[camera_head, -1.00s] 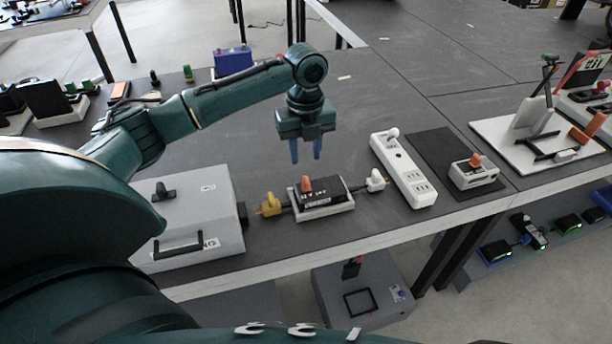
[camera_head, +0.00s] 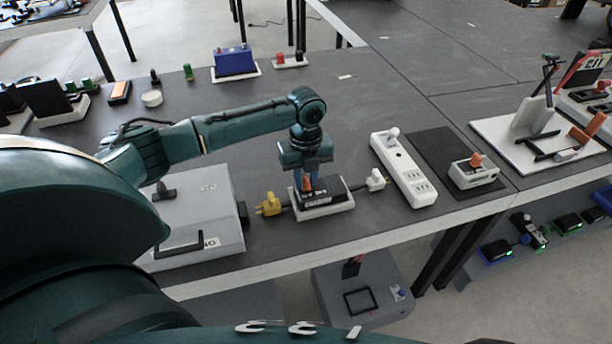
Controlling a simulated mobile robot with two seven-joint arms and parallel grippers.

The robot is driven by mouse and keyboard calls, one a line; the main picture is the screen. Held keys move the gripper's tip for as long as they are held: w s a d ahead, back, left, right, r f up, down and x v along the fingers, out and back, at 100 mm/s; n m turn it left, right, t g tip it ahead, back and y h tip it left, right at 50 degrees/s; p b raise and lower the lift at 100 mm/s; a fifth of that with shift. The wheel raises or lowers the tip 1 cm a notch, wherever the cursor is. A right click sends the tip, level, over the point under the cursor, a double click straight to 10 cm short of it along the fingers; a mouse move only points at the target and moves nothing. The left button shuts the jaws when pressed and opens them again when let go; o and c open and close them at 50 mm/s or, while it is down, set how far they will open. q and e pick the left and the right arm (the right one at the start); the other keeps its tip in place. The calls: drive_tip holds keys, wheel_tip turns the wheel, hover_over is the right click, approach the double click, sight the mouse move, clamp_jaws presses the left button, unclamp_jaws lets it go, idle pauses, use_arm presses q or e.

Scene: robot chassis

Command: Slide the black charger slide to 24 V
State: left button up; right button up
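The black charger (camera_head: 325,193) sits in a white tray (camera_head: 322,211) near the table's front edge. Its orange slide knob (camera_head: 307,184) is on the left part of its top, mostly hidden by my fingers. My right gripper is not in view.
A grey case (camera_head: 195,215) with a black handle stands left of the charger. A white power strip (camera_head: 404,168) and a white box with an orange knob (camera_head: 474,172) stand to the right. A blue box (camera_head: 235,62) is behind. The table behind the strip is clear.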

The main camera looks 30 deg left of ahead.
sight(318, 186)
use_arm(q)
clamp_jaws()
drive_tip(key=shift+w+d+p, duration=0.35)
drive_tip(key=shift+w+d, duration=0.7)
drive_tip(key=shift+w, duration=0.2)
drive_tip(key=shift+o, duration=1.5)
unclamp_jaws()
drive_tip(key=shift+a, duration=0.1)
wheel_tip(318, 186, up, 13)
drive_tip(key=shift+r, duration=0.15)
drive_tip(key=shift+s, duration=0.1)
